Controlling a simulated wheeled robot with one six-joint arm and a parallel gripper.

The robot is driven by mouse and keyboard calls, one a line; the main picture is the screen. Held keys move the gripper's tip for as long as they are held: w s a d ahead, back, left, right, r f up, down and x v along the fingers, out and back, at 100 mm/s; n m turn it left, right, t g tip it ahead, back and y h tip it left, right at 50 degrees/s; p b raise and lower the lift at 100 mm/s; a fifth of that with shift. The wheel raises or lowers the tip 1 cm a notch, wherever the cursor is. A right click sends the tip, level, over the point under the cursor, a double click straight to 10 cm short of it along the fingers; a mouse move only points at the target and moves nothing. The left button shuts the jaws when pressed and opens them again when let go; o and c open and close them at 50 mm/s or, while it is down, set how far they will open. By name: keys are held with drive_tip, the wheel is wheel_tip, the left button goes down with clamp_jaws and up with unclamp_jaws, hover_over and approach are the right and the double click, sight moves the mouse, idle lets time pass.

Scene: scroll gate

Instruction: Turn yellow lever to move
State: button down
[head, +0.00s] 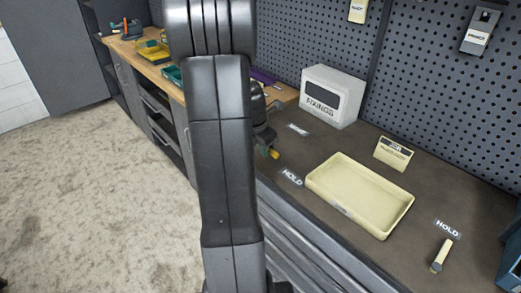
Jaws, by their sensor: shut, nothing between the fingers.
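My arm crosses the middle of the view. Past its right edge, the dark end of my gripper (264,138) shows at the left end of the dark bench, partly hidden by the arm. It is shut and holds nothing. A small yellow piece (275,154), likely the yellow lever, shows right at its tip; I cannot tell whether they touch. A label that seems to read MOVE (298,129) lies behind it and a HOLD label (291,177) in front. A pale yellow lever with a dark end (441,256) stands at the right, beside another HOLD label (446,229).
A shallow pale yellow tray (400,213) lies on the bench (470,190), with a small yellow sign (393,153) behind it. A white FIXINGS box (333,96) stands at the back. A wooden workbench (125,48) holds tools at the left. The floor (90,190) is clear.

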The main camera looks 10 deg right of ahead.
sight(272, 150)
drive_tip(key=shift+w+d+r+n+p, duration=0.1)
drive_tip(key=shift+w+d+n+p, duration=0.05)
drive_tip(key=shift+d+n+p, duration=0.5)
drive_tip(key=shift+w+d+r+n+y+p, duration=0.1)
drive_tip(key=shift+w+d+n+y+p, duration=0.2)
drive_tip(key=shift+n+p, duration=0.5)
drive_tip(key=shift+w+d+t+p, duration=0.1)
drive_tip(key=shift+d+t+p, duration=0.2)
drive_tip(key=shift+d+p, duration=0.15)
drive_tip(key=shift+w+d+p, duration=0.85)
drive_tip(key=shift+w+d, duration=0.05)
drive_tip(key=shift+d, duration=0.05)
drive_tip(key=shift+w+d+p, duration=0.35)
drive_tip(key=shift+w, duration=0.25)
drive_tip(key=shift+w+d+p, duration=0.35)
drive_tip(key=shift+w+d, duration=0.05)
drive_tip(key=shift+w, duration=0.4)
drive_tip(key=shift+w+d+f+p, duration=0.1)
drive_tip(key=shift+w+p, duration=0.05)
drive_tip(key=shift+w, duration=0.3)
drive_tip(key=shift+w+d+f+p, duration=0.1)
drive_tip(key=shift+w+p, duration=0.05)
drive_tip(key=shift+w, duration=0.3)
